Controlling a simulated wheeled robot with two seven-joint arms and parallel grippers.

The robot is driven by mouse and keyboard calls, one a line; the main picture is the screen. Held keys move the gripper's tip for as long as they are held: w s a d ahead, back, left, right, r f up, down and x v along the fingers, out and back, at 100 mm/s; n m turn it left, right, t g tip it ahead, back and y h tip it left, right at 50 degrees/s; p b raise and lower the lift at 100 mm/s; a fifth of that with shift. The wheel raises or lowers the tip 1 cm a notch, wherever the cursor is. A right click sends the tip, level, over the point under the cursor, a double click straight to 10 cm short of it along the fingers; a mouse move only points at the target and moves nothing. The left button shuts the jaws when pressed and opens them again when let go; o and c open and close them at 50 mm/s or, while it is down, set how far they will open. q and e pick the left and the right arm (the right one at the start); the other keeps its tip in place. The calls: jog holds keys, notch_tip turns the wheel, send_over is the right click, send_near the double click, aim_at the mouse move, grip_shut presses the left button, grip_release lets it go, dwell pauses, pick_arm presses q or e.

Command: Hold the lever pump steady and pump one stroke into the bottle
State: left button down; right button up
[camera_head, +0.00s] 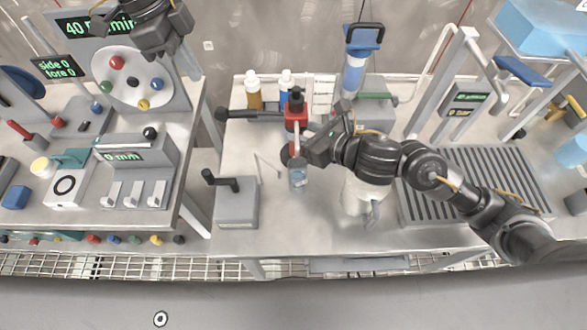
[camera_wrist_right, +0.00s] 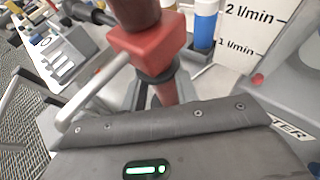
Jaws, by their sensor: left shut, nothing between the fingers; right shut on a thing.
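The lever pump (camera_head: 296,112) is red with a dark top and stands upright on the bench. Its black lever (camera_head: 252,116) reaches out to the left to a dark knob. A pale spout points down towards a small clear bluish bottle (camera_head: 298,178) in front of it. My right gripper (camera_head: 312,148) is shut on the pump from the right. In the right wrist view the red pump body (camera_wrist_right: 150,48) rises just behind the gripper, with the pale spout (camera_wrist_right: 92,95) at left; the fingertips are hidden there. My left gripper (camera_head: 160,48) is shut and empty, high at the upper left, away from the lever.
An orange-brown bottle (camera_head: 253,92) and a blue-white bottle (camera_head: 286,84) stand behind the pump. A grey crank box (camera_head: 237,205) stands left of the clear bottle. A control panel (camera_head: 130,155) fills the left; a slatted grate (camera_head: 490,185) lies right.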

jog(key=o, duration=1.2)
